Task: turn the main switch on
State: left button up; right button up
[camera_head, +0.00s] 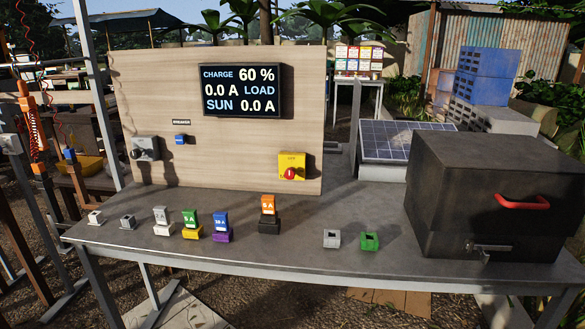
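The main switch appears to be the yellow box (299,160) with a red knob (290,174), low on the right part of the wooden panel (150,90). Small lettering above the knob seems to read OFF; the lettering near the knob's lower left is too small to read. The display (240,105) on the panel shows charge 60 %, load 0.0 A and sun 0.0 A. Neither of my grippers shows in the head view, and nothing is touching the switch.
Several fuse-like blocks stand in sockets along the grey table (300,262) before the panel, including an orange-topped one (268,207). A grey socket (332,238) and green socket (369,241) lie right of them. A dark box (450,190) with a red handle fills the right end.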

aim_at(290, 174)
jog(key=i+j, duration=0.2)
jog(key=j, duration=0.15)
jog(key=i+j, duration=0.2)
jog(key=j, duration=0.2)
jog(key=i+j, duration=0.2)
jog(key=j, duration=0.15)
jog(key=i+j, duration=0.2)
jog(key=j, duration=0.2)
